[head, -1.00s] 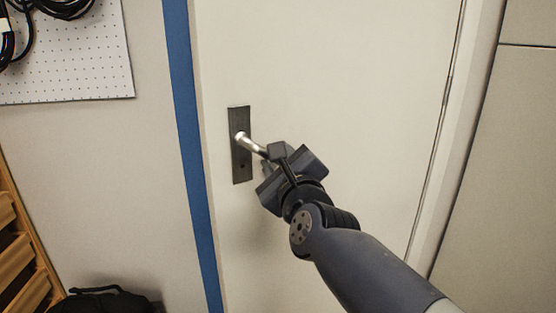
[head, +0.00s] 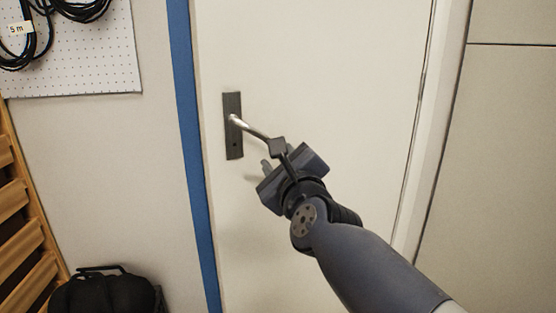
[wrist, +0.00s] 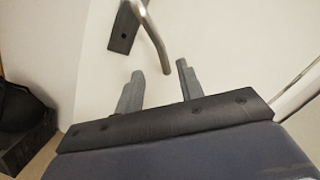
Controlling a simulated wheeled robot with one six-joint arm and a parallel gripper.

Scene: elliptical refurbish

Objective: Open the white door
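The white door (head: 330,70) fills the middle of the head view and looks closed. Its silver lever handle (head: 250,130) sticks out from a dark plate (head: 233,143) near the door's left edge and slants down to the right. My gripper (head: 270,166) is just below and right of the handle; part of the handle's end is hidden behind my wrist parts. In the wrist view, the two grey fingers of my gripper (wrist: 158,78) are apart with nothing gripped. The handle's free end (wrist: 163,66) lies just beyond the fingertips, in line with the gap between them.
A blue strip (head: 188,110) runs along the door's left side. A black bag (head: 105,295) and wooden slats (head: 22,200) stand at lower left. A pegboard (head: 90,60) with black cables hangs at upper left. The wall (head: 500,130) right of the door is bare.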

